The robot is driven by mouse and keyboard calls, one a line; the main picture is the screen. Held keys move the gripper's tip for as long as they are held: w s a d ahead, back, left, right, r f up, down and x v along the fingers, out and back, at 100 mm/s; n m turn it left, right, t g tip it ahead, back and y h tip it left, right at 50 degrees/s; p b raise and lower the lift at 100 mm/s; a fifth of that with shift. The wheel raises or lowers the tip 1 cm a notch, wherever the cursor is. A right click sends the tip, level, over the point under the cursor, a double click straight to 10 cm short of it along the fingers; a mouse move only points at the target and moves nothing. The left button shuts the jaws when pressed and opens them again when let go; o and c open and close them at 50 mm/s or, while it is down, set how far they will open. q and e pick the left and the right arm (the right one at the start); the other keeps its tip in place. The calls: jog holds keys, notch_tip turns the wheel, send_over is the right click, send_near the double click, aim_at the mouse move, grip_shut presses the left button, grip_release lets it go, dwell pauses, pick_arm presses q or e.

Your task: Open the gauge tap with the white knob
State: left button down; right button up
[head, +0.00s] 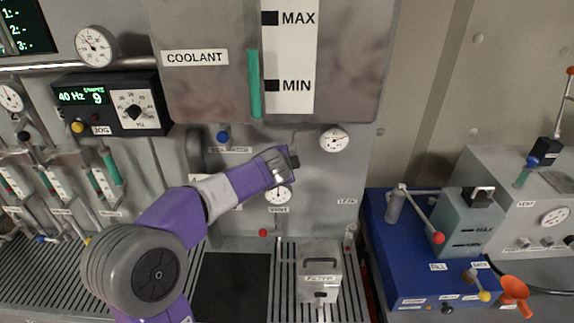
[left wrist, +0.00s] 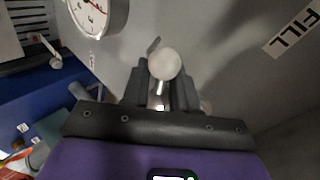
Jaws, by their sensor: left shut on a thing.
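The white knob (left wrist: 165,63) of the gauge tap shows in the left wrist view, round and pale, between my fingertips, with a short metal stem below it. My left gripper (left wrist: 160,90) is shut on it; it also shows in the head view (head: 291,158), reaching to the grey panel under the coolant tank. The knob is hidden or too small to tell in the head view. A round white gauge (head: 334,139) is on the panel just right of the gripper; a gauge (left wrist: 98,14) shows at the upper left of the wrist view. My right gripper is not in view.
The coolant tank (head: 210,95) hangs above the gripper. Another gauge (head: 278,194) and a red knob (head: 263,233) are below it. A filter box (head: 320,272) stands on the slatted bench. A blue unit (head: 400,255) with levers stands to the right.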

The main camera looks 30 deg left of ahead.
pick_arm(q)
jog(key=shift+s+a+r+m+g+y, duration=0.1)
jog(key=shift+m+g+y, duration=0.6)
jog(key=shift+m+y, duration=0.15)
jog(key=c, duration=1)
grip_release()
jog(key=shift+a+r, duration=0.1)
jog(key=shift+r, duration=0.05)
jog(key=shift+r, duration=0.1)
jog(key=v, duration=0.7)
jog(key=shift+s+b, duration=0.2)
jog(key=shift+b, duration=0.2)
